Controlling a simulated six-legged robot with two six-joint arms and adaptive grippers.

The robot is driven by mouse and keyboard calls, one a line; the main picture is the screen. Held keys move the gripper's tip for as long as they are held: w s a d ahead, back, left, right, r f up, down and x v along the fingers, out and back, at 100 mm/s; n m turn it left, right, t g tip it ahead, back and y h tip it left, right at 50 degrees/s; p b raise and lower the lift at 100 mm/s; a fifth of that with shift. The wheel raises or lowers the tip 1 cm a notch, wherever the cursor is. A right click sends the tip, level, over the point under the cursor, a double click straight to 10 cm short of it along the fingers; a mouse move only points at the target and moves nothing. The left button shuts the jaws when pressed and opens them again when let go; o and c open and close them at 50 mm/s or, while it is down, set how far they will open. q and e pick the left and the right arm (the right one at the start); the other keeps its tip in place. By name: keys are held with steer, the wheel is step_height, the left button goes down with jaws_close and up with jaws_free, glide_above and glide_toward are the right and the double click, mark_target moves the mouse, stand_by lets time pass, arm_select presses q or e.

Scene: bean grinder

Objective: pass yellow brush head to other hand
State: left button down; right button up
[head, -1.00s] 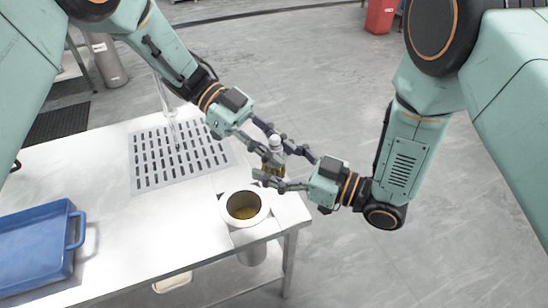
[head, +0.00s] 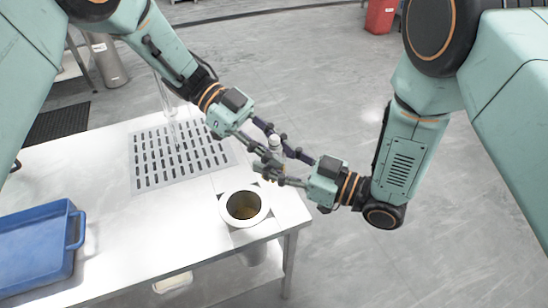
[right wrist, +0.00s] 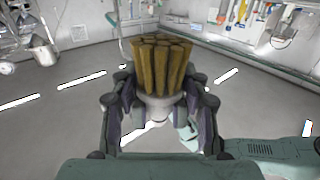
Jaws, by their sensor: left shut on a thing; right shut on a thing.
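The yellow brush head is between my two grippers, above the right end of the white table. Its pale end (head: 275,141) shows in the head view; the bristles there are mostly hidden by fingers. In the right wrist view its yellow-brown bristles (right wrist: 160,62) stand up above a whitish base (right wrist: 160,106). My left gripper (head: 272,152) comes from the upper left and is shut on the brush head. My right gripper (head: 279,166) comes from the right and is shut on it too, its fingers (right wrist: 160,112) on both sides of the base.
A white-rimmed round opening (head: 262,194) with brown contents sits at the table's right corner, below the grippers. A slotted drain plate (head: 140,182) lies on the white table (head: 150,235). A blue tray (head: 75,232) is at the left. The floor to the right is clear.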

arm_select(q)
steer(key=c, duration=1)
jaws_free()
steer(key=v, duration=1.2)
steer(key=s+d+f+n+t+h, duration=0.15)
steer(key=f+n+t, duration=0.25)
steer(key=f, duration=0.5)
steer(key=s+d+f+n+t+y, duration=0.1)
steer(key=s+f+n+t, duration=0.25)
steer(key=f, duration=0.65)
steer(key=s+a+f+n+y, duration=0.1)
steer(key=s+f+n+y, duration=0.15)
steer(key=s, duration=0.65)
steer(key=s+a+f+n+y, duration=0.1)
steer(key=s+n+y, duration=0.15)
steer(key=s, duration=0.55)
steer(key=s+a+f+n+y, duration=0.2)
steer(key=s+a+n, duration=0.1)
steer(key=a, duration=0.1)
steer(key=s+a+f+n+g+y, duration=0.1)
steer(key=s+a+f+n+y, duration=0.1)
steer(key=s+a+f+n, duration=0.1)
steer(key=s+a+f+n+y, duration=0.2)
steer(key=s+a+n+y, duration=0.1)
steer(key=s+a+n, duration=0.1)
steer(key=shift+s+a+f+n, duration=0.25)
steer(key=shift+s+a+n, duration=0.15)
steer(key=shift+n, duration=0.35)
